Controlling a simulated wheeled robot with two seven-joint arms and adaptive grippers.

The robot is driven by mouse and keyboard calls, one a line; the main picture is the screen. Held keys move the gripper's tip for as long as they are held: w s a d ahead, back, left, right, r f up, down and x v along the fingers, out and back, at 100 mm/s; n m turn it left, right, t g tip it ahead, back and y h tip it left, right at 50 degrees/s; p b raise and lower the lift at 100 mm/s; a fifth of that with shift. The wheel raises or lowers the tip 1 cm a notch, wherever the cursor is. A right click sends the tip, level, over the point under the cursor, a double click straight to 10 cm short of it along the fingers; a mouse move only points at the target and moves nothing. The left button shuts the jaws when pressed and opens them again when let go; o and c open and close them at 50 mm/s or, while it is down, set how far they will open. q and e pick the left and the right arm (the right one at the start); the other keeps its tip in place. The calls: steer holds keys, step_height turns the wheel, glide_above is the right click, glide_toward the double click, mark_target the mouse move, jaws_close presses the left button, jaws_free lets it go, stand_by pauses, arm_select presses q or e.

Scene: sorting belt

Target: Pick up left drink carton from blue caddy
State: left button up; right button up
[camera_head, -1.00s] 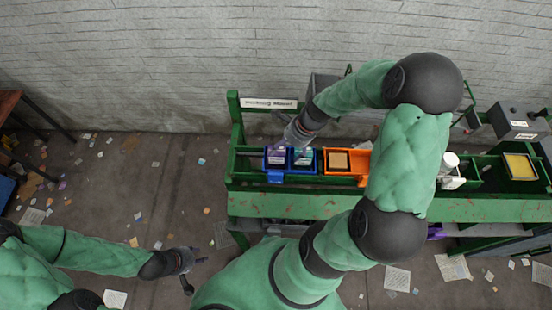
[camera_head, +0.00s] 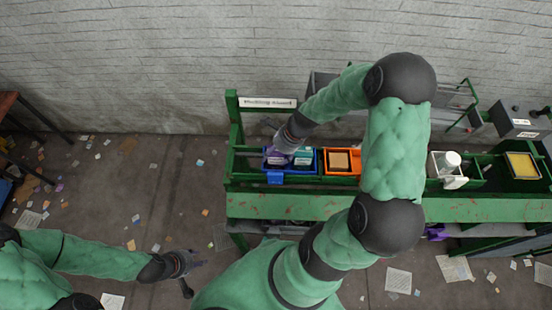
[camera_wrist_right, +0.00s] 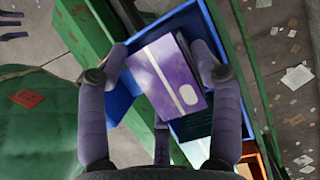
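The blue caddy (camera_head: 275,178) sits on the green bench and holds two cartons side by side. The left drink carton (camera_head: 274,161) is purple and white. The right one (camera_head: 304,160) is teal and white, and its dark teal side (camera_wrist_right: 196,128) shows in the wrist view. My right gripper (camera_head: 278,148) is down at the purple carton. In the right wrist view its spread fingers (camera_wrist_right: 160,58) stand on either side of the purple carton (camera_wrist_right: 168,75); firm contact cannot be told. My left gripper (camera_head: 196,262) is empty and open, low over the floor at left.
An orange bin (camera_head: 341,174) with a brown block stands right of the caddy. Farther right are a white container (camera_head: 446,165) and a yellow-topped tray (camera_head: 521,166). The green bench rail (camera_head: 290,206) runs along the front. Scraps litter the floor.

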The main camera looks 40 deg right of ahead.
steer(key=shift+c, duration=0.9)
